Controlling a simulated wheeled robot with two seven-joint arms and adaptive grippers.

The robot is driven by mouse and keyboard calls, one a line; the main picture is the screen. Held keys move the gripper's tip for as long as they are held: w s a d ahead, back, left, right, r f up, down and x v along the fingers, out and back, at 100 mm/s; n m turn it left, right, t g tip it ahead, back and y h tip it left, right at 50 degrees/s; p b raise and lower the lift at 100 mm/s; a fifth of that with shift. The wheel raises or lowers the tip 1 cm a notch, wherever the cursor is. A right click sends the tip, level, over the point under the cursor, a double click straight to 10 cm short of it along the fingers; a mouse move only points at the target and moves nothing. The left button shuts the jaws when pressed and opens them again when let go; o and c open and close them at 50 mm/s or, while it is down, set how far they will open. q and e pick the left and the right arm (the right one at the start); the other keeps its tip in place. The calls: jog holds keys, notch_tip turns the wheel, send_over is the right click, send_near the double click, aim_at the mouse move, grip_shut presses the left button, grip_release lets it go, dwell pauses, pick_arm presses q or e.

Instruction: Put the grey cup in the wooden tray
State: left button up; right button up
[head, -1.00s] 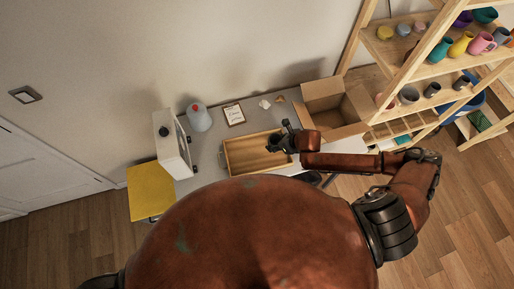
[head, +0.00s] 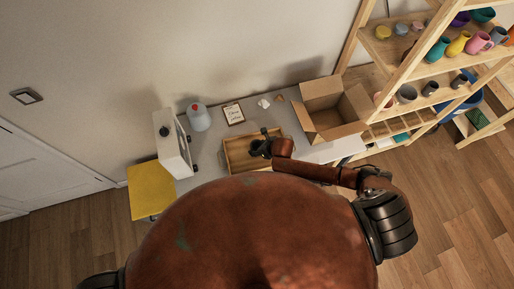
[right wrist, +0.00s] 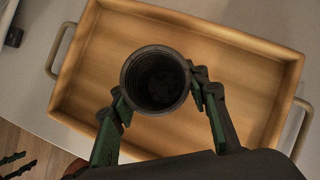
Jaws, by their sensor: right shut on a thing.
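The grey cup (right wrist: 157,78) is dark grey, round and open-topped, and its mouth faces the right wrist camera. My right gripper (right wrist: 160,98) is shut on the cup, with a green-padded finger on each side of it. The wooden tray (right wrist: 85,88) lies behind the cup in that view, with a metal handle at each end. In the head view the right gripper (head: 264,144) is over the tray (head: 237,162), and the cup is a small dark shape there. I cannot tell whether the cup's base touches the tray floor.
The tray is on a grey table (head: 211,160). An open cardboard box (head: 330,110) stands to its right, a white appliance (head: 170,143) to its left. A clipboard (head: 233,114) and a grey jug (head: 199,118) are behind. A wooden shelf (head: 400,75) with several cups stands at right.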

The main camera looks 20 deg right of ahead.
jog(key=o, duration=1.4)
jog(key=shift+f, duration=0.1)
jog(key=shift+c, duration=0.2)
jog(key=shift+r, duration=0.25)
jog(key=v, duration=1.2)
jog(key=shift+f, duration=0.1)
